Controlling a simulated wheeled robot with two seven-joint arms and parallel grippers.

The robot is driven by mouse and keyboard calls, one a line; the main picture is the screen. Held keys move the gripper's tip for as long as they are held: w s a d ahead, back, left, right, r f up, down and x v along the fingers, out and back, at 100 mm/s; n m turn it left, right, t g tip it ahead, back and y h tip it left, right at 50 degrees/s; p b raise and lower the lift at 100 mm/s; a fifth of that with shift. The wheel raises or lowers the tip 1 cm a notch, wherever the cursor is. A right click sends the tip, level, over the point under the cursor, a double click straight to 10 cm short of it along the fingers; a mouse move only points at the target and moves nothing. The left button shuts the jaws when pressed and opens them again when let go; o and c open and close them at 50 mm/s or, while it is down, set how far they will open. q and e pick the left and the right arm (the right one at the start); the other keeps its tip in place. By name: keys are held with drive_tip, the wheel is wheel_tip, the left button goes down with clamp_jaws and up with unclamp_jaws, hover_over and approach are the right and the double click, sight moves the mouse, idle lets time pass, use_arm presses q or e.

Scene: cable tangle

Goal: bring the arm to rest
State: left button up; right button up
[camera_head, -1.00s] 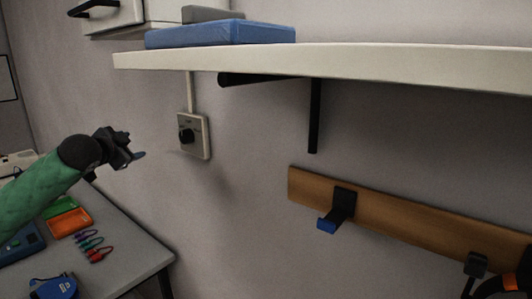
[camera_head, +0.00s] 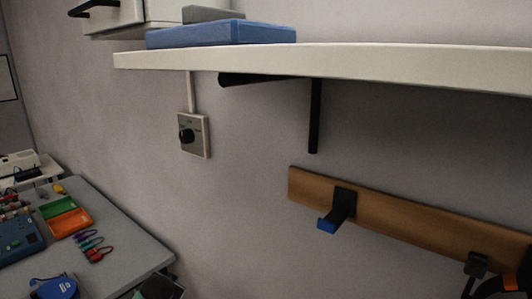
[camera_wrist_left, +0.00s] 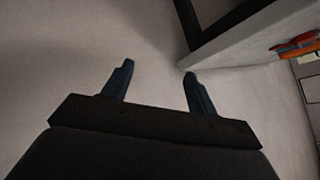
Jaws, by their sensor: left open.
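My left gripper (camera_wrist_left: 155,82) shows in the left wrist view with its two dark blue fingers spread apart and nothing between them. Pale floor or wall surface lies behind the fingers. My left arm and gripper are out of the head view. My right gripper is in neither view.
In the head view a grey table (camera_head: 128,238) at lower left holds an orange tray (camera_head: 70,222), a green tray (camera_head: 57,206), coloured cable loops (camera_head: 92,243) and a blue device (camera_head: 18,235). A wall switch (camera_head: 193,136), white shelf (camera_head: 350,66) and wooden hook rail (camera_head: 400,220) are beyond.

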use_arm(q)
drive_tip(key=s+d+f+n+g+h, duration=0.15)
drive_tip(key=s+d+f, duration=0.25)
drive_tip(key=s+f, duration=0.65)
drive_tip(key=s+d+f+g, duration=0.3)
drive_tip(key=s+d+f, duration=0.2)
drive_tip(key=s+f, duration=0.55)
drive_tip(key=s+d+f+g, duration=0.1)
drive_tip(key=s+f, duration=0.3)
drive_tip(key=s, duration=0.4)
drive_tip(key=s+d+f+n+g, duration=0.1)
drive_tip(key=s+d+f, duration=0.2)
drive_tip(key=s+f, duration=0.2)
drive_tip(key=s+d+f+g, duration=0.1)
drive_tip(key=s+f, duration=0.4)
drive_tip(key=s, duration=0.6)
drive_tip(key=shift+s+d+h, duration=0.3)
drive_tip(key=shift+d+h, duration=0.15)
drive_tip(key=shift+d, duration=0.15)
drive_tip(key=shift+f+g, duration=0.1)
drive_tip(key=shift+g, duration=0.15)
